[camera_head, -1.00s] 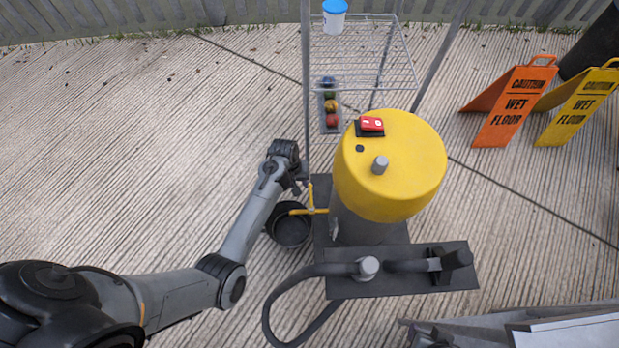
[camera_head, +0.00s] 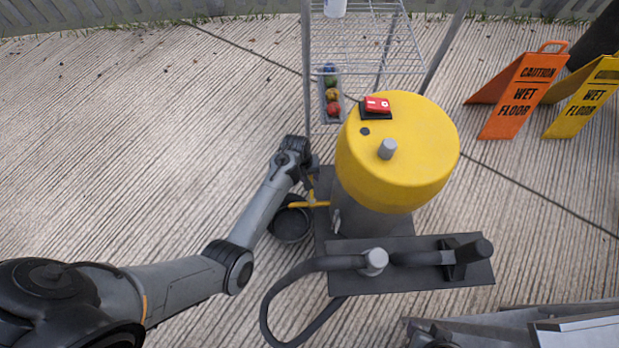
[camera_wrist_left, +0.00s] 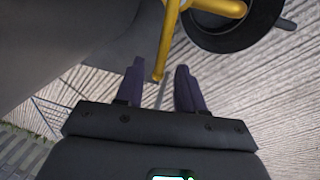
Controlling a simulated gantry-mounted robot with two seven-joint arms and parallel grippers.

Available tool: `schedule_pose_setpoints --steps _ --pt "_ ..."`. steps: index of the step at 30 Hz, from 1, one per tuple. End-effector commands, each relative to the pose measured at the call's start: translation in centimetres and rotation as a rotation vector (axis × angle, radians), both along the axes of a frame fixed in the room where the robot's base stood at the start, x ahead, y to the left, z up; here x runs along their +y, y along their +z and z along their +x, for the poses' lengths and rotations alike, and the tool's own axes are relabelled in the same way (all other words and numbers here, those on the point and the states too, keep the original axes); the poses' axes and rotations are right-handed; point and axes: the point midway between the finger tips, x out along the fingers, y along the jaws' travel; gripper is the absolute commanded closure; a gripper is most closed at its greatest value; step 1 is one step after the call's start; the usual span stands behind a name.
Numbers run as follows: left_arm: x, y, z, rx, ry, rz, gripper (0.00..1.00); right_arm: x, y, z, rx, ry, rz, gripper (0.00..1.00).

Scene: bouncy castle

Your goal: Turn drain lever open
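The yellow drain lever (camera_wrist_left: 168,45) shows in the left wrist view, joined to a yellow drain pipe (camera_wrist_left: 215,5). Its free end lies between the two dark fingers of my left gripper (camera_wrist_left: 159,78), which are apart, with a gap on each side. In the head view my left gripper (camera_head: 309,183) is at the left side of the grey vacuum tank with the yellow lid (camera_head: 415,150). The yellow drain pipe (camera_head: 312,204) sticks out just below it, and the arm partly hides the lever. My right gripper is not in view.
A black bucket (camera_head: 290,225) stands under the drain pipe. A wire rack (camera_head: 365,45) with posts stands behind the tank. A black hose (camera_head: 290,290) loops at the front. Orange (camera_head: 522,95) and yellow (camera_head: 587,97) caution signs stand at right. The floor at left is clear.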

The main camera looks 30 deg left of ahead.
Motion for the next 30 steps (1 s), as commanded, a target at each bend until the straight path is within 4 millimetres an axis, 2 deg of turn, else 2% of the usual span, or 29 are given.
schedule_pose_setpoints --steps 11,18,19,30 --pt "-0.07 -0.36 0.05 0.0 0.0 0.0 0.62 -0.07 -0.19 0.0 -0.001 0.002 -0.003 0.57" --pt "-0.07 -0.37 0.03 0.0 0.0 0.0 0.99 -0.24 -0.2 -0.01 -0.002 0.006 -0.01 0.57" --pt "-0.06 -0.36 0.03 0.0 0.0 0.0 1.0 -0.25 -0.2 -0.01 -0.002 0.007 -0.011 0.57" --pt "0.04 -0.34 0.05 0.001 0.005 -0.001 1.0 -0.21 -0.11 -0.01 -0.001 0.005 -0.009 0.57"
